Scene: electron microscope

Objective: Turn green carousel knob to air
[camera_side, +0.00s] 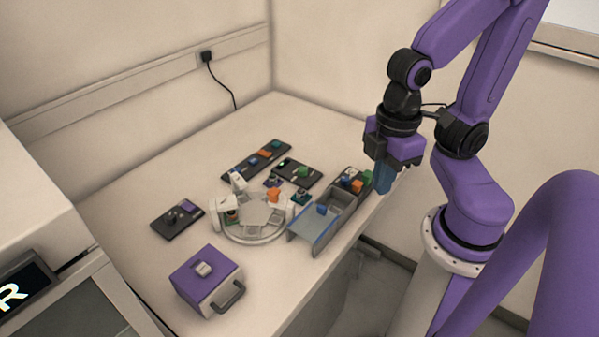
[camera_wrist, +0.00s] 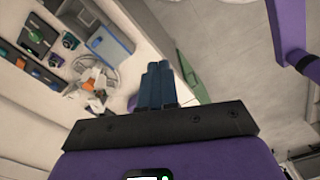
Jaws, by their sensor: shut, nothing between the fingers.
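The round carousel (camera_side: 258,236) with white posts stands left of the grey tray. My gripper (camera_side: 383,186) is shut and empty, fingers pointing down beside the right-edge panel. Its blue fingers (camera_wrist: 157,84) are together in the wrist view.
A grey tray (camera_side: 311,232) with a blue block lies between the carousel and the table's right edge. A purple box (camera_side: 206,278) with a handle stands at the front. A small black panel (camera_side: 177,219) lies at the left. The table's back left is clear.

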